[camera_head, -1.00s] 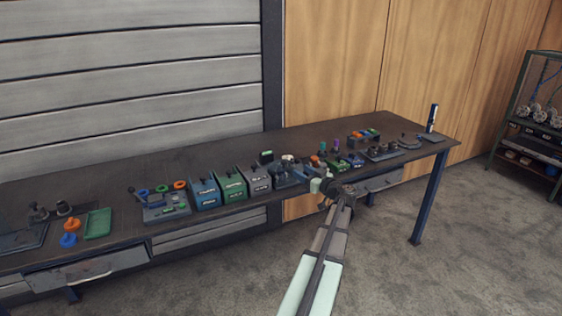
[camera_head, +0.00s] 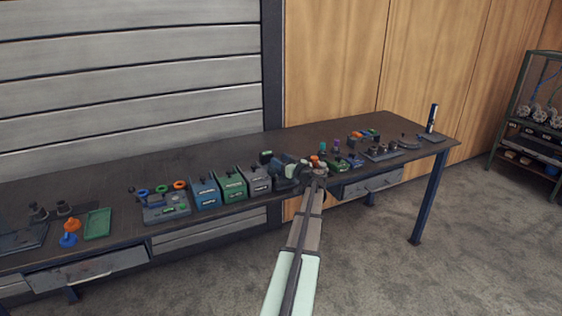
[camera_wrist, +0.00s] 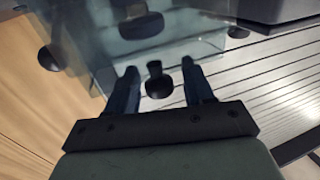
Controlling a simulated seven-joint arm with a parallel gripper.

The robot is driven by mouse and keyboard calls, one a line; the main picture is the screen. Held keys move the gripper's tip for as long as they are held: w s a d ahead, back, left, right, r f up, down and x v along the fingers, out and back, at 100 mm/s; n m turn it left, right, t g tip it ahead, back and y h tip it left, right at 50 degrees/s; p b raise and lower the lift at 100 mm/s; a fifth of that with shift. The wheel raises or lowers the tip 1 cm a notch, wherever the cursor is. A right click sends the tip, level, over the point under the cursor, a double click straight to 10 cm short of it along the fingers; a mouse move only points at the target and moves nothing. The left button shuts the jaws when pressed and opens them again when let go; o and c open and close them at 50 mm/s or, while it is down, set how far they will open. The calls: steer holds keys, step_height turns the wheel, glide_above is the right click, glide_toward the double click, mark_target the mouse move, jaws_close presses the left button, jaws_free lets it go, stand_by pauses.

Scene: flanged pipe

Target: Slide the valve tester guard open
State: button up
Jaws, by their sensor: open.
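The valve tester (camera_head: 284,181) is a small dark unit on the front part of the bench, right of the box row; my arm's end partly hides it. In the wrist view a clear, see-through guard (camera_wrist: 95,38) spans the top of the picture. A black knob (camera_wrist: 156,82) shows between the two fingers of my gripper (camera_wrist: 159,76), with a visible gap on each side. My gripper is open and not closed on the knob. In the head view my gripper (camera_head: 299,168) is beside the tester, too small to read in detail.
Blue, green and grey boxes (camera_head: 232,185) stand close on the left. Small parts and a green piece (camera_head: 337,164) lie close on the right. The dark bench top (camera_head: 140,170) is clear behind the boxes. A drawer front (camera_head: 373,184) is below the bench edge.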

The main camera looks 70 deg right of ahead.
steer(key=shift+w+d, duration=0.1)
steer(key=shift+w, duration=0.1)
steer(key=shift+c, duration=0.4)
jaws_close()
